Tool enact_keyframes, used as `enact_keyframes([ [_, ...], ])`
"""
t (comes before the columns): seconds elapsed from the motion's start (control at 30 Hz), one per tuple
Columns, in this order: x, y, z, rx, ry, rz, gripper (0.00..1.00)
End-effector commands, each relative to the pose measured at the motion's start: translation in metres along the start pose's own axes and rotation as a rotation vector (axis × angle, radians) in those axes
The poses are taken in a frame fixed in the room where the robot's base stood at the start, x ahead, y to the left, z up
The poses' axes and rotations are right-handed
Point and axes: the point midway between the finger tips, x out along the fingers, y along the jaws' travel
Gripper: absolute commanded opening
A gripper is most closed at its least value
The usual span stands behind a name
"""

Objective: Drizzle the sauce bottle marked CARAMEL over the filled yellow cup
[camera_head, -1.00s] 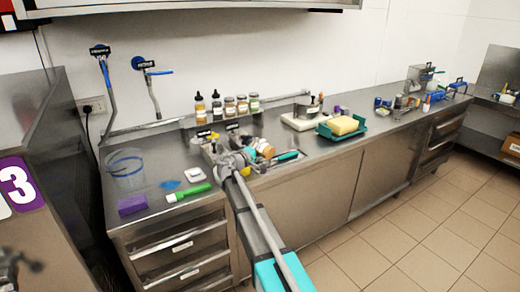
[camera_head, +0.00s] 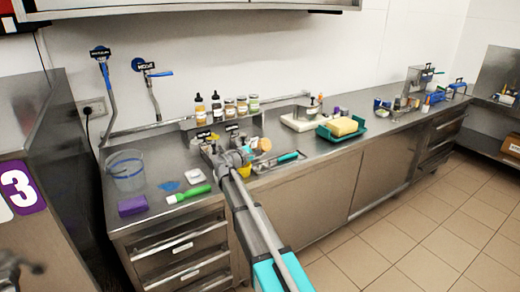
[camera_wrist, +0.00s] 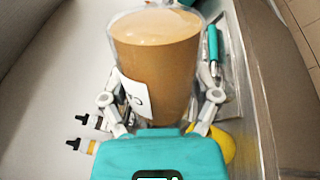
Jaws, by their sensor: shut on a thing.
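My gripper (camera_head: 243,156) is shut on a clear container of light-brown sauce (camera_wrist: 157,75), with one finger on each side of it in the wrist view. Its white label is tilted, and only letters like "CA" show. The container also shows as a brown spot (camera_head: 265,144) beyond the gripper in the head view. I cannot tell its exact tilt. The yellow cup (camera_wrist: 221,146) is low at the right in the wrist view, mostly hidden behind my gripper body. In the head view the yellow cup (camera_head: 245,171) peeks out beside my arm. Its contents are hidden.
Two dark-capped bottles (camera_head: 208,108) and several jars stand along the wall. A teal-handled tool (camera_head: 287,157) lies right of my gripper.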

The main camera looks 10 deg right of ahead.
Motion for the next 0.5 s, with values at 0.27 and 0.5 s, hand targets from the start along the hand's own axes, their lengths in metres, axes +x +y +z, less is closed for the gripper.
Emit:
enact_keyframes([
  [0.27,-0.0001,0.0141,0.0012,-0.123,-0.001,0.001,0.29],
  [0.5,-0.0002,0.0149,0.0009,-0.147,-0.001,0.000,0.29],
])
